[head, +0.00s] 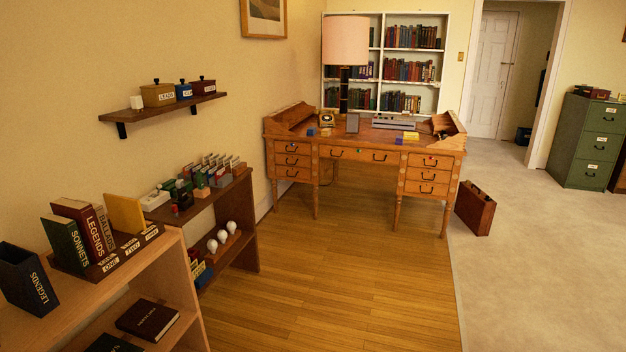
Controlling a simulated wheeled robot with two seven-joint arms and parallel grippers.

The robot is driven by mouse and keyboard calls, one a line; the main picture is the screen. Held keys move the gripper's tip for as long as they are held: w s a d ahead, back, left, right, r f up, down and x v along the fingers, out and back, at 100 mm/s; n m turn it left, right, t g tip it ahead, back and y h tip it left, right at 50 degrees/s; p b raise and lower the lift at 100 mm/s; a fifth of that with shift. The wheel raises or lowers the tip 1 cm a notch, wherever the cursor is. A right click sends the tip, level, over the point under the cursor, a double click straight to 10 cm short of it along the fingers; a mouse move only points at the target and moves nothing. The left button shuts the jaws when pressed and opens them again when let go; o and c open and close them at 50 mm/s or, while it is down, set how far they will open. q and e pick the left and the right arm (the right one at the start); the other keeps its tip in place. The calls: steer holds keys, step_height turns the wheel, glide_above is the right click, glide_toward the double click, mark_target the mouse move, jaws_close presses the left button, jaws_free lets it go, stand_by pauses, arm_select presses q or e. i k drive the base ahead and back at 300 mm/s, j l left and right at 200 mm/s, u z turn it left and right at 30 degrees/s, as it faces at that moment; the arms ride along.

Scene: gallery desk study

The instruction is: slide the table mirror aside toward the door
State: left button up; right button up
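A wooden desk (330,153) with drawers stands across the room. On its top, near the middle, is a small grey upright rectangular panel (352,123) that looks like the table mirror; it is too small to be sure. A tall lamp (345,42) with a pink shade stands just behind and left of it. The white door (493,75) is in the back right, beyond a doorway. Neither of my grippers shows in the head view.
A wooden case (475,208) stands on the floor at the desk's right leg. Low shelves (175,262) with books line the left wall below a wall shelf (165,108). A green cabinet (587,140) is at right. The wooden floor (345,285) before the desk is clear.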

mark_target(353, 119)
steer(key=i, duration=2.95)
steer(key=i+j+z, duration=0.1)
steer(key=i, duration=1.35)
